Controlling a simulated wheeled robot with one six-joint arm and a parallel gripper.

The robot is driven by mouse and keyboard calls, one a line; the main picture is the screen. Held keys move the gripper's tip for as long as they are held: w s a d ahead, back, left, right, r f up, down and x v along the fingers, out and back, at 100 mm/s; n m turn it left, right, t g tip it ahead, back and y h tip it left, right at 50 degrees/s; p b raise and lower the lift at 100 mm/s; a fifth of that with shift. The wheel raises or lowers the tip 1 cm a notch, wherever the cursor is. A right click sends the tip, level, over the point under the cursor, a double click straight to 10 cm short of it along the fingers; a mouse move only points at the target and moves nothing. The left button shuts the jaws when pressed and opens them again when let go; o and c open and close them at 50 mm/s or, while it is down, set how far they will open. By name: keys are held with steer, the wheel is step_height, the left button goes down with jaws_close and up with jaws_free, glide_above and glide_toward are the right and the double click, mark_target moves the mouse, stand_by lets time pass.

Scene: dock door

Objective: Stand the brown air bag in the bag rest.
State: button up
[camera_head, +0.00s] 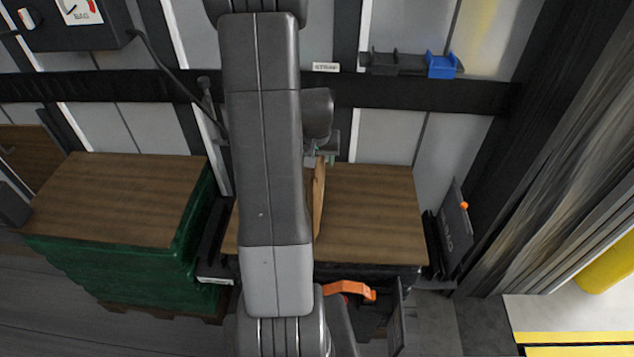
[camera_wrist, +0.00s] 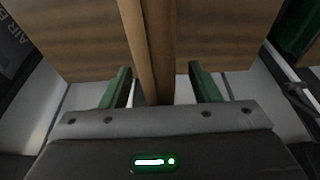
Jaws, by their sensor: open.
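The brown air bag (camera_head: 319,197) shows as a thin upright brown panel beside my arm, over the wood-topped load. In the wrist view the bag (camera_wrist: 157,40) runs edge-on between the two green fingers. My gripper (camera_wrist: 158,80) is open, with a visible gap between the bag and each finger. In the head view my arm hides most of my gripper and part of the bag. A dark upright holder lettered BAG (camera_head: 455,230), with an orange knob, stands at the load's right end and looks like the bag rest. Part of its lettering shows in the wrist view (camera_wrist: 15,35).
The wood top (camera_head: 375,210) is clear to the right of the bag. A green-wrapped stack (camera_head: 120,270) stands at the left. An orange-handled tool (camera_head: 348,290) is in front. A wall rail carries a blue clip (camera_head: 441,66). A gauge box (camera_head: 75,22) hangs upper left.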

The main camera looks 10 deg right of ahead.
steer(key=shift+c, duration=0.3)
jaws_close()
steer(key=shift+r, duration=0.2)
